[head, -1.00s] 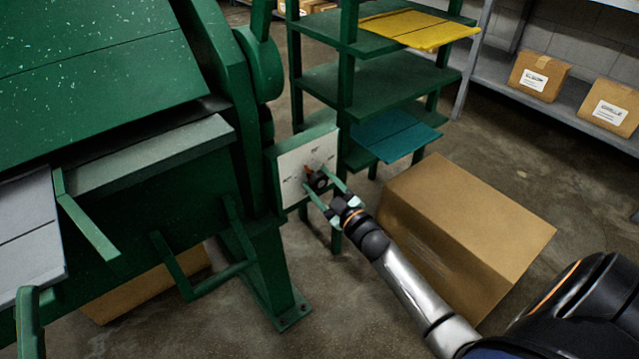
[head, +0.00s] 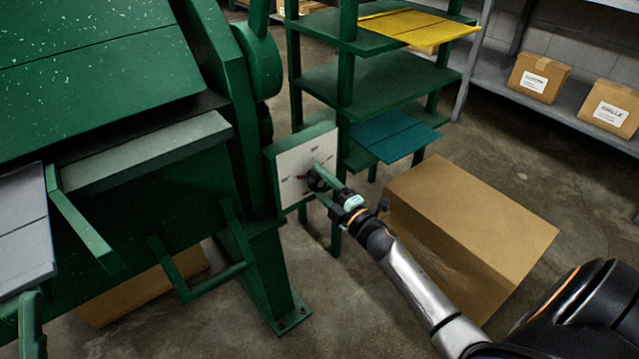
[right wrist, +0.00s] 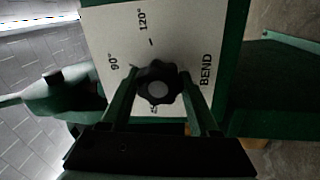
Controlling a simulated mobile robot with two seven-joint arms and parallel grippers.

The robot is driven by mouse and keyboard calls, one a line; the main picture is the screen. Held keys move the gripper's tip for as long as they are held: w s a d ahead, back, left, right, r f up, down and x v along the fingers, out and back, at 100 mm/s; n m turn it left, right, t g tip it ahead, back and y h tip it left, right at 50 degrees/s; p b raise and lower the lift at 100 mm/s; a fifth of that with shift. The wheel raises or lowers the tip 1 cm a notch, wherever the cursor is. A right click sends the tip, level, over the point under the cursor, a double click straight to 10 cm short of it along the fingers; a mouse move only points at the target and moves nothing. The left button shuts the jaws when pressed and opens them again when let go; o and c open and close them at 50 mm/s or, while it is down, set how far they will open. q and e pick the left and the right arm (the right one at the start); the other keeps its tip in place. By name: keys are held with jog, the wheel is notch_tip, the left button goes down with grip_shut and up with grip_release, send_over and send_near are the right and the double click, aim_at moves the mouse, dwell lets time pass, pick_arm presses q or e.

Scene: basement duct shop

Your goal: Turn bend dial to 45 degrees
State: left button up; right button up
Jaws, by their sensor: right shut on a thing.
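The bend dial is a black lobed knob (right wrist: 158,86) on a white plate (head: 291,166) fixed to the side of the green machine. The right wrist view shows the marks 90° and 120° and the word BEND on the plate. Another mark below the knob is partly hidden. My left gripper is out of view.
The green bending machine (head: 100,90) fills the left side. A green rack (head: 375,82) with yellow and teal sheets stands behind the dial. A large cardboard box (head: 470,215) stands on the floor beside my right arm. Shelves with boxes line the back right.

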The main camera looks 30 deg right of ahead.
jog(key=shift+d+r+n, duration=0.1)
jog(key=shift+r+n, duration=0.05)
jog(key=shift+n, duration=0.35)
jog(key=o, duration=1.3)
jog(key=shift+o, duration=0.2)
jog(key=shift+s, duration=0.1)
jog(key=shift+s, duration=0.25)
jog(key=s+f+p, duration=0.1)
jog(key=s+p, duration=0.1)
jog(key=s, duration=0.9)
jog(key=shift+s+d+f, duration=0.15)
jog(key=shift+s+d, duration=0.2)
jog(key=shift+d, duration=0.05)
